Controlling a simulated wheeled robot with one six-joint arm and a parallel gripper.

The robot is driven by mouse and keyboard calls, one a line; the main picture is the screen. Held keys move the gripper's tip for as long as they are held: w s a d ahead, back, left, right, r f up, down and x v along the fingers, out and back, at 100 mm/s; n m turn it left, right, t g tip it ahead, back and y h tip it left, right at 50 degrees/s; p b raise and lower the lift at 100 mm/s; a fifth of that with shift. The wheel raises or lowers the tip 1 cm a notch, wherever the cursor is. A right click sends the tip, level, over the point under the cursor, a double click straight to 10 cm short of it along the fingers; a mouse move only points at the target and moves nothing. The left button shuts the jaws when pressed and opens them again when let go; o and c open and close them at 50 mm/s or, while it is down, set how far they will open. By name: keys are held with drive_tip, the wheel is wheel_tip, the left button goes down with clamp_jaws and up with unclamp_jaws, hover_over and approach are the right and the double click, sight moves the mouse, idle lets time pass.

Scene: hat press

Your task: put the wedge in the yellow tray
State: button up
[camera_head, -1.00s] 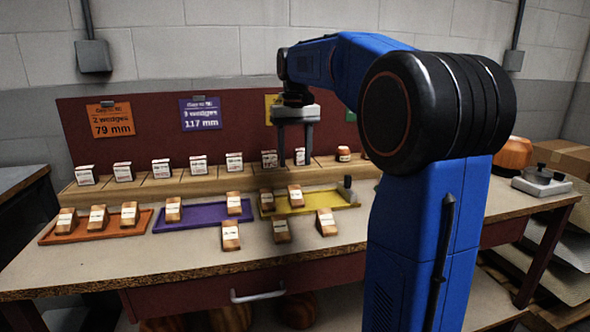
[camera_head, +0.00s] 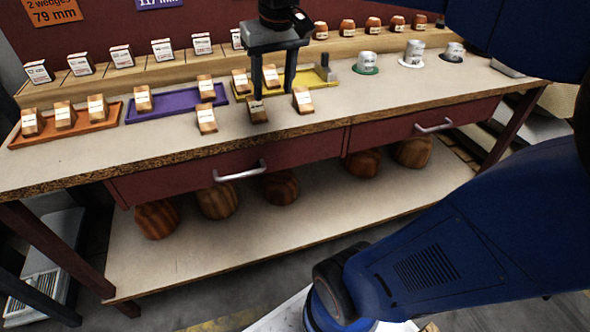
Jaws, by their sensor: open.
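The yellow tray (camera_head: 316,82) lies on the bench right of the purple tray and holds two wooden wedges, one at its left (camera_head: 241,80) and one nearer its middle (camera_head: 271,76). Three loose wedges stand on the bare bench in front: a left one (camera_head: 207,119), a middle one (camera_head: 257,109) and a right one (camera_head: 302,100). Each has a white label; most label text is unreadable. My gripper (camera_head: 273,93) is open and points down near the middle wedge. Its left finger appears just above or behind that wedge; contact cannot be told. Nothing is between the fingers.
The purple tray (camera_head: 170,104) and orange tray (camera_head: 112,118) hold more wedges. A dark upright post (camera_head: 326,70) stands at the yellow tray's right end. Labelled boxes line the rear ledge (camera_head: 140,77). The front bench strip is clear.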

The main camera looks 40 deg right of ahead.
drive_tip(key=s+a+f+n+t, duration=0.1)
drive_tip(key=s+a+f, duration=0.3)
drive_tip(key=s+f, duration=0.9)
drive_tip(key=shift+s+f+n+t, duration=0.3)
drive_tip(key=shift+s+f+t, duration=0.1)
drive_tip(key=shift+s+t, duration=0.3)
